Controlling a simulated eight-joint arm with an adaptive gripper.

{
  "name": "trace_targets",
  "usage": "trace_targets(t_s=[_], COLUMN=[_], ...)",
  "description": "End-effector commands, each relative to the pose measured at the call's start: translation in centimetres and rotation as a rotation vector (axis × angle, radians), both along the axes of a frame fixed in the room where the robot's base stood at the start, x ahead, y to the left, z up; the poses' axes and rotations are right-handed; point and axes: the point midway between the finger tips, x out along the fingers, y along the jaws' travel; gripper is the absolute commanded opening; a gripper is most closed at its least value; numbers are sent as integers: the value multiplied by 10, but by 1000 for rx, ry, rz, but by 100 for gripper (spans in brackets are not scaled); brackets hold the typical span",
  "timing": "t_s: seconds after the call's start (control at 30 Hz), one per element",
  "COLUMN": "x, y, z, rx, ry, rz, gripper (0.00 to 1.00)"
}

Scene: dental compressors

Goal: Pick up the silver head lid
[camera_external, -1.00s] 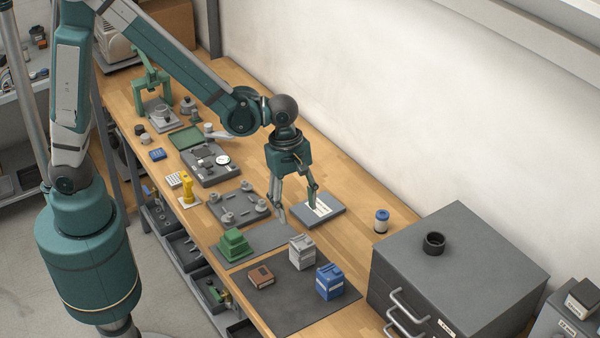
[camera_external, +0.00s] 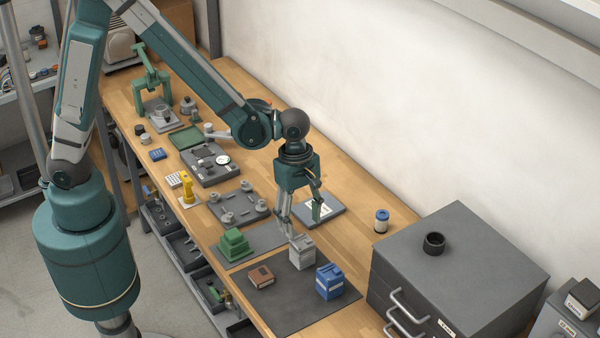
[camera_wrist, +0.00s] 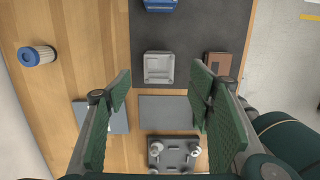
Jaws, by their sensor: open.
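The silver head lid (camera_external: 302,254) is a light grey, boxy part sitting upright on the dark mat, between the green part and the blue part. In the wrist view the silver lid (camera_wrist: 158,68) lies ahead of the fingers, near the middle of the gap between them. My gripper (camera_external: 304,229) points down with its fingers spread, above and slightly behind the lid. It is empty, and the fingers (camera_wrist: 161,85) frame a clear gap in the wrist view. In the external view one finger comes close to the lid's top; I cannot tell the exact height.
A blue part (camera_external: 329,282), a brown block (camera_external: 261,277) and a green stepped part (camera_external: 235,244) stand near the lid. A grey book-like slab (camera_external: 327,208) lies behind. A blue-capped filter (camera_external: 381,221) and a grey drawer cabinet (camera_external: 450,262) are to the right.

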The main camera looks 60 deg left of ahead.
Motion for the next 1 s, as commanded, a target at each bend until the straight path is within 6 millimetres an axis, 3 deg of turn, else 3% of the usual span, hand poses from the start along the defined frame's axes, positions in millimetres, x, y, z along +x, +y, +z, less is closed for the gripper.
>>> trace_targets(t_s=[0.23, 0.73, 1.0], x=[0, 0, 2], y=[-1, -1, 0], z=[-14, -18, -37], rx=[0, 0, 0], ry=[0, 0, 0], rz=[0, 0, 0], gripper=[52, 52, 52])
